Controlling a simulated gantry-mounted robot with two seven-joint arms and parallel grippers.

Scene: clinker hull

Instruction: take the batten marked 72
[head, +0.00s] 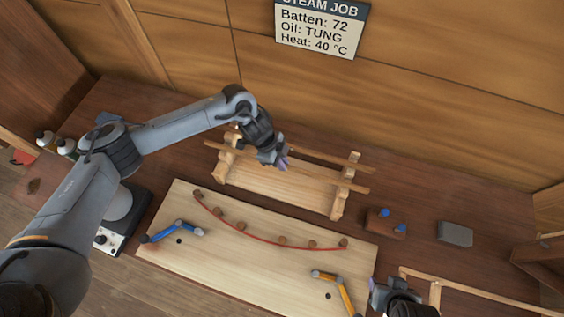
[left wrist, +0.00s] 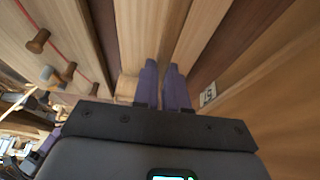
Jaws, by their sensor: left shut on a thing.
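The sign (head: 320,25) on the back wall reads Batten: 72, Oil: TUNG, Heat: 40 °C. A wooden rack (head: 340,203) stands on the bench with thin battens (head: 325,159) lying across it. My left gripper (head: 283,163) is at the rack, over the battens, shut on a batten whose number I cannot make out. In the left wrist view its purple fingers (left wrist: 161,85) are close together among long wood strips. A small pale tag (left wrist: 208,95) right of them is too blurred to read. My right gripper (head: 382,290) is at the bottom edge; its jaw opening is unclear.
A brown block with blue pegs (head: 385,222) and a grey block (head: 455,234) stand to the right.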

